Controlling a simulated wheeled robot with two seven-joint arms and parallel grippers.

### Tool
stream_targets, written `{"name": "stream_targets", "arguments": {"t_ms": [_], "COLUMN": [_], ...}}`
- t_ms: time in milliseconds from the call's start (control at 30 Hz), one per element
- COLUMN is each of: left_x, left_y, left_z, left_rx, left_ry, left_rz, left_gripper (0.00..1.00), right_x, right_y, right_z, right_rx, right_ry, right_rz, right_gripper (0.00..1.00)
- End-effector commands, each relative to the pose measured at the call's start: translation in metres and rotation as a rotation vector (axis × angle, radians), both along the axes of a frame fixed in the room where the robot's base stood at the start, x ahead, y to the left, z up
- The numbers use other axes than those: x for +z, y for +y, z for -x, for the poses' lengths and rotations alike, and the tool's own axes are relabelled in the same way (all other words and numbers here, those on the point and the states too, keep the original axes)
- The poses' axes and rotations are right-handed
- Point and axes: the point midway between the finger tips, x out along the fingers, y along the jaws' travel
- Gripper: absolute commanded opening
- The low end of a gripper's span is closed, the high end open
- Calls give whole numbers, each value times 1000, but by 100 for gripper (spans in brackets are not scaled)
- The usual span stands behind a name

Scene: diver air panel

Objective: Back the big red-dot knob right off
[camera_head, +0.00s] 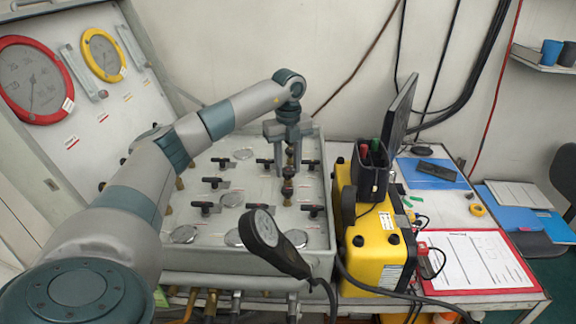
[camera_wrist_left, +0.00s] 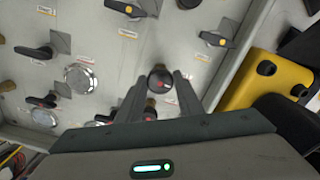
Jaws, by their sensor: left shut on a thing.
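A dark round knob with a red dot (camera_wrist_left: 161,78) stands on the pale grey valve panel (camera_head: 240,262). My left gripper (camera_wrist_left: 163,82) reaches down over the panel with one finger on each side of this knob, shut on it. In the head view my left gripper (camera_head: 290,155) points down at the panel's right part, and its fingers partly hide the knob. A second dark knob with a red dot (camera_wrist_left: 150,112) shows just below, partly covered by the gripper's body. How far the held knob is turned cannot be told. My right gripper is not in view.
Several black lever handles (camera_head: 212,182) and silver discs (camera_head: 184,234) surround the knob. A black round-headed device (camera_head: 265,228) stands at the panel's front. A yellow case (camera_head: 378,250) stands close on the right. Gauges with red (camera_head: 66,80) and yellow rims are at the upper left.

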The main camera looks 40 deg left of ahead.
Motion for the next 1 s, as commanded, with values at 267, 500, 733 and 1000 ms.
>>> {"name": "stream_targets", "arguments": {"t_ms": [267, 500, 733, 1000], "left_x": [3, 3, 2, 2], "left_y": [1, 2, 1, 0], "left_z": [-1, -1, -1, -1], "left_rx": [47, 47, 46, 44], "left_ry": [-8, -8, -5, -3], "left_rz": [-2, -2, -1, -1], "left_gripper": [11, 11, 52, 52], "right_x": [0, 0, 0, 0], "right_y": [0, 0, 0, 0], "right_z": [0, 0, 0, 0], "right_rx": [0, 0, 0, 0], "right_ry": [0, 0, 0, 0], "right_rz": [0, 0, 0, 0], "right_gripper": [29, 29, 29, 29]}}
